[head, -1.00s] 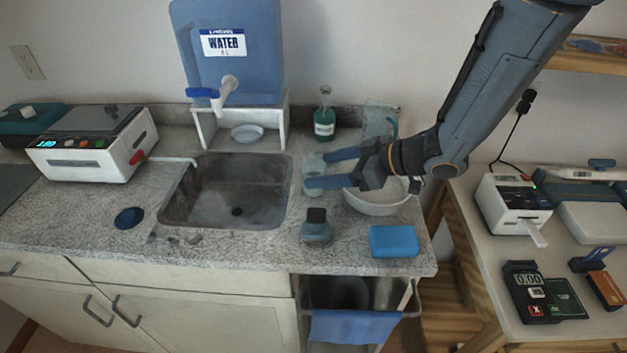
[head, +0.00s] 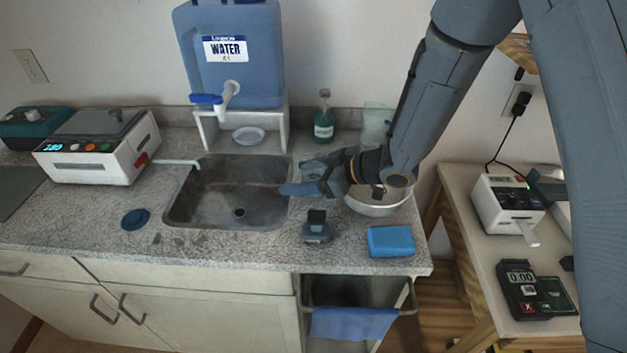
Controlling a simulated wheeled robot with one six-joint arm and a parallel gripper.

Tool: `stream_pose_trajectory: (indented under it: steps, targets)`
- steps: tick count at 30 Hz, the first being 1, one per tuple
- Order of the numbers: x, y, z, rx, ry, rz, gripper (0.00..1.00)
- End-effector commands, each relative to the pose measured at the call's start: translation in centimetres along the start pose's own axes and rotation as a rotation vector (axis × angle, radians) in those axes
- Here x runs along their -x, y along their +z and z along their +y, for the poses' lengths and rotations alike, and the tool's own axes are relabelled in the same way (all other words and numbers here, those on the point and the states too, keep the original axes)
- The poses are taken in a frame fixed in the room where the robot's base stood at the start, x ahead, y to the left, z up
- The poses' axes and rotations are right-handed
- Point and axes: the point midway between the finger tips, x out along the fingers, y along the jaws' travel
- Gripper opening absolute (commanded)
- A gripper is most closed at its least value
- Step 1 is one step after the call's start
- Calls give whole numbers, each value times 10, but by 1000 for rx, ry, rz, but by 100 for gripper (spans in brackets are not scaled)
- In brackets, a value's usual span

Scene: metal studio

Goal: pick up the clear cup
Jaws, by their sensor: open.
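The clear cup (head: 311,174) stands on the counter just right of the sink; it is faint and mostly hidden by my fingers. My gripper (head: 303,177) reaches in from the right, with its blue fingers open, pointing left toward the sink. The fingers overlap the cup in the head view, one on its far side and one on its near side. I cannot tell whether they touch it.
The sink (head: 180,205) lies left of my gripper, and a white bowl (head: 378,208) sits under my wrist. A clear pitcher (head: 376,122) and a green bottle (head: 324,122) stand behind. A dark stapler-like item (head: 317,230) and a blue sponge (head: 391,241) are in front.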

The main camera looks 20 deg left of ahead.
Motion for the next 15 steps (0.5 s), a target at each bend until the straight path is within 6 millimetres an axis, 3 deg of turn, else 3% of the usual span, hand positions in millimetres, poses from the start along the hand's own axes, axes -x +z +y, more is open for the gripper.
stream_pose_trajectory:
  steps: [2, 9, 15]
  targets:
    - [0, 0, 0, 0, 0, 0, 65]
    - [0, 0, 0, 0, 0, 0, 25]
    - [0, 0, 0, 1, 0, 0, 23]
